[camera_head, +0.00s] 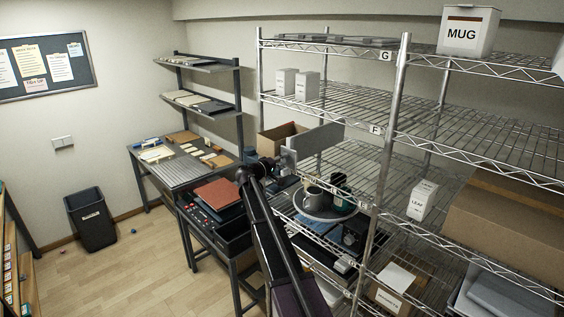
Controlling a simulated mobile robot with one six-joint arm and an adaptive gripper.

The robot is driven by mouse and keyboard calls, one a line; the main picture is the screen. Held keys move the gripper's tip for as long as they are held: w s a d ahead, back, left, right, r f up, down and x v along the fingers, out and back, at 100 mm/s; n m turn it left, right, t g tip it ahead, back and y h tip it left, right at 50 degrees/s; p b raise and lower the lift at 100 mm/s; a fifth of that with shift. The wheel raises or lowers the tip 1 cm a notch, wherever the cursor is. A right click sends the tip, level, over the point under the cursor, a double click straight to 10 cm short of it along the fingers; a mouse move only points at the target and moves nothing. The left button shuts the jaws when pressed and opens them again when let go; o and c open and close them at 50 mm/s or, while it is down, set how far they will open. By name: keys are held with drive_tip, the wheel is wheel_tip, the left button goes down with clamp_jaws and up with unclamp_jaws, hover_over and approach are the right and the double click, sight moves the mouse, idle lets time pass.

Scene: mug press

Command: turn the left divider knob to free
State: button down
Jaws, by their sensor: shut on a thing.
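My arm reaches up from the bottom of the view to the left end of the wire shelving. My gripper (287,159) is at the left edge of an upright grey divider panel (322,139). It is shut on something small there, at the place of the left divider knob. The knob itself is hidden by the gripper, and I cannot tell which way it is turned. Below and to the right, a round grey tray (318,217) holds a light mug (311,198) and dark green items (341,193).
A wire shelf post (388,130) stands right of the panel. An open cardboard box (276,139) is behind my gripper. White boxes labelled LEAF (421,200) and MUG (468,30) stand on the shelving. A workbench (180,172) is at left; the floor (130,270) there is mostly clear.

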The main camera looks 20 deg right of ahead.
drive_tip(key=shift+n, duration=0.5)
drive_tip(key=shift+c, duration=1.5)
unclamp_jaws()
drive_tip(key=shift+d, duration=0.1)
drive_tip(key=v, duration=1.2)
